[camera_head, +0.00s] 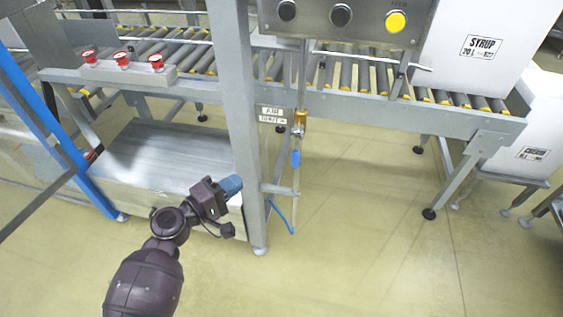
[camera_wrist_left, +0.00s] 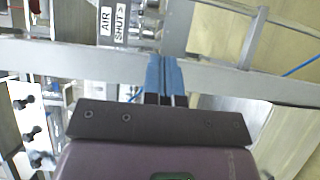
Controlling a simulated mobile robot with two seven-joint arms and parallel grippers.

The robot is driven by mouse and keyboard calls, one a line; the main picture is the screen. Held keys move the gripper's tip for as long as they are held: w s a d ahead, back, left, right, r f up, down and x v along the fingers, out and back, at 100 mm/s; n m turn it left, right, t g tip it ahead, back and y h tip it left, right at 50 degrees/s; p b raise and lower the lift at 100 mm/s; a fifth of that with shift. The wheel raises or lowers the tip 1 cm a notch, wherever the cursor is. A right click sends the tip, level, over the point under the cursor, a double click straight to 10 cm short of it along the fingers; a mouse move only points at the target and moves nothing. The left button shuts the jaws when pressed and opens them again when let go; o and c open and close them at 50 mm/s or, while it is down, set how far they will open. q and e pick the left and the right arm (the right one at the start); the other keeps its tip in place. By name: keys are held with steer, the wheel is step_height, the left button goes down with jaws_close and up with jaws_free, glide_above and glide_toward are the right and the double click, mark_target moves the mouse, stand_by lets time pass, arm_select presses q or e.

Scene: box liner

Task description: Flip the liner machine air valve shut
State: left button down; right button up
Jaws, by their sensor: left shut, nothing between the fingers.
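The air valve (camera_head: 299,128) is a small brass fitting on a thin vertical pipe, just right of the grey frame post. A blue handle (camera_head: 295,158) points down along the pipe below it. A white sign (camera_head: 272,115) on the post reads "AIR SHUT" with an arrow; it also shows in the left wrist view (camera_wrist_left: 113,22). My left gripper (camera_head: 234,184) is left of the post, lower than the handle and apart from it. Its blue fingers (camera_wrist_left: 162,66) are together and empty. I cannot make out the valve clearly in the wrist view. My right gripper is not in view.
The grey post (camera_head: 240,100) stands between my left gripper and the valve. A roller conveyor (camera_head: 350,75) runs behind, with red buttons (camera_head: 123,60) and a control panel (camera_head: 345,18) above. A blue hose (camera_head: 282,215) hangs below the pipe. Floor right of it is clear.

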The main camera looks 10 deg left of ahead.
mark_target(297, 146)
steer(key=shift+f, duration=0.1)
arm_select(q)
steer(key=s+d+x, duration=0.1)
steer(key=d+x, duration=0.1)
steer(key=x, duration=1)
steer(key=shift+d, duration=0.4)
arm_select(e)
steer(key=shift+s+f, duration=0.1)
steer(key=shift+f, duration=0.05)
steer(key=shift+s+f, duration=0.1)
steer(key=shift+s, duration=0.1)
